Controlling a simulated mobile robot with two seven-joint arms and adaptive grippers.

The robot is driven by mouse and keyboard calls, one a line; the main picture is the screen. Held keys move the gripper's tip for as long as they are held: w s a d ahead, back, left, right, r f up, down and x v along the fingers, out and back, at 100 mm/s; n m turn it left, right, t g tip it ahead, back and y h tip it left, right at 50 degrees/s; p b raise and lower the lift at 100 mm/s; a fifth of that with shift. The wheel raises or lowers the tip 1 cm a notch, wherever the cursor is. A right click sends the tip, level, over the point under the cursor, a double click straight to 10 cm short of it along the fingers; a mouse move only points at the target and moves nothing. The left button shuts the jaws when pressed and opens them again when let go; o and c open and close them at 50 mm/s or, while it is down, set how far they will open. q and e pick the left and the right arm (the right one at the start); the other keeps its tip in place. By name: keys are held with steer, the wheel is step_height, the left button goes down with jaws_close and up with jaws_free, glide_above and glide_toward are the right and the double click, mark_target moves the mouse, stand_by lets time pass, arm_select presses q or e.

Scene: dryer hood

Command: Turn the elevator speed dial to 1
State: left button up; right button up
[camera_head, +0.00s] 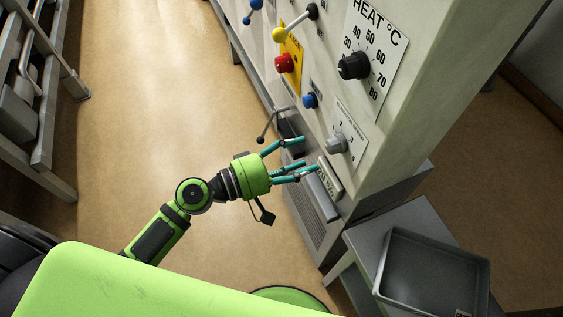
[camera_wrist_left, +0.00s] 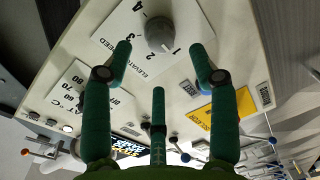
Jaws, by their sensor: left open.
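The elevator speed dial (camera_head: 338,144) is a grey knob on a white numbered plate, low on the machine's front panel. In the left wrist view the grey dial (camera_wrist_left: 158,33) is at the top middle, with printed numbers around it; which number it points to is not clear. My left gripper (camera_head: 300,158) has its teal fingers spread, just left of and below the dial. In the left wrist view the fingers (camera_wrist_left: 157,62) are apart with nothing between them, and the dial shows beyond their tips. My right gripper is not in view.
A grey lever (camera_head: 266,128) sticks out by the gripper. A grey tray (camera_head: 432,275) lies on a table at lower right. Open floor lies left.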

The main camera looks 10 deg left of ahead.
arm_select(q)
steer(key=shift+v, duration=2.25)
steer(key=s+a+f+g+y, duration=0.1)
steer(key=a+f+y, duration=0.2)
steer(key=f, duration=0.8)
steer(key=s+a+f+g+y+b, duration=0.1)
steer(key=a+f+y, duration=0.25)
steer(key=f, duration=0.65)
steer(key=s+a+f+g+y, duration=0.1)
steer(key=a+f+y, duration=0.25)
steer(key=f, duration=0.75)
steer(key=s+a+f+m+g+y+b, duration=0.1)
steer(key=s+f+m+g+y, duration=0.1)
steer(key=s+f, duration=0.8)
steer(key=s+a+f+m+g+y+b, duration=0.1)
steer(key=s+f+m+g, duration=0.3)
steer(key=s+f, duration=0.7)
steer(key=s+a+m, duration=0.1)
steer(key=s, duration=0.5)
steer(key=shift+a+m+y, duration=0.2)
steer(key=shift+m+y, duration=0.2)
steer(key=shift+s, duration=0.15)
